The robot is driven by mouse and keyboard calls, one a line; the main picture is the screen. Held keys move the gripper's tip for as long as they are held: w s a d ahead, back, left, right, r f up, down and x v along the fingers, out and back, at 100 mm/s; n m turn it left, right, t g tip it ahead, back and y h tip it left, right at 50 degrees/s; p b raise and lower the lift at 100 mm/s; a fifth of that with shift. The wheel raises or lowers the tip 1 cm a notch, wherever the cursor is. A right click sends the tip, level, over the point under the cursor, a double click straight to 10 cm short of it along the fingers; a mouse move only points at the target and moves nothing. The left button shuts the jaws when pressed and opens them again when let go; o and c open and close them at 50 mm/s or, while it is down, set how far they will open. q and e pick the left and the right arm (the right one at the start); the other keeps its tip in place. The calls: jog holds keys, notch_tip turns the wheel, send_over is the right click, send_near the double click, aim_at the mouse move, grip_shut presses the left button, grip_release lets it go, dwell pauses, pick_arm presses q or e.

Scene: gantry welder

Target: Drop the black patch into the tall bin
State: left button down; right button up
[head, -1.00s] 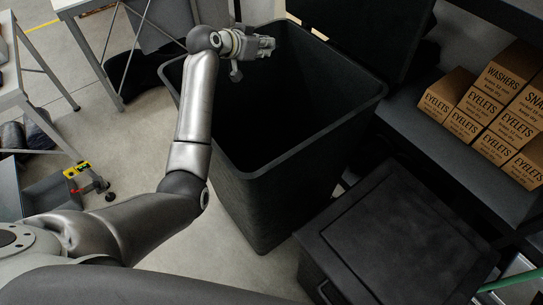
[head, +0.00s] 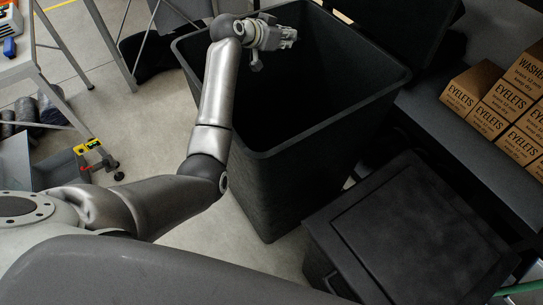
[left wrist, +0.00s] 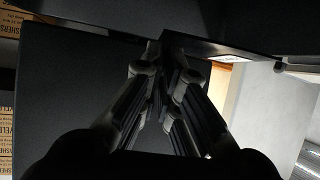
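The tall bin (head: 290,185) is black and stands open, its lid (head: 405,25) raised at the back. My left gripper (head: 291,37) is over the far part of the bin's mouth, above the rim. In the left wrist view the fingers (left wrist: 167,75) converge against dark surfaces. I cannot tell whether they are shut or whether something thin and black lies between them. I cannot make out the black patch in either view; dark on dark hides detail. The inside of the bin is too dark to see into. My right gripper is not in view.
A lower black lidded box (head: 415,230) stands close at the right of the bin. Cardboard boxes (head: 487,120) sit on a dark shelf at the right. A grey table (head: 65,55) is at the left, with a yellow-and-black item (head: 88,147) below it. Floor between is clear.

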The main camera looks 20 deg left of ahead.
pick_arm(q)
jog(key=shift+r, duration=0.1)
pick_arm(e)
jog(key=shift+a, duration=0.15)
pick_arm(q)
jog(key=c, duration=2)
grip_release()
jog(key=o, duration=0.4)
jog(key=shift+o, duration=0.2)
jog(key=shift+a, duration=0.1)
jog(key=v, duration=1.2)
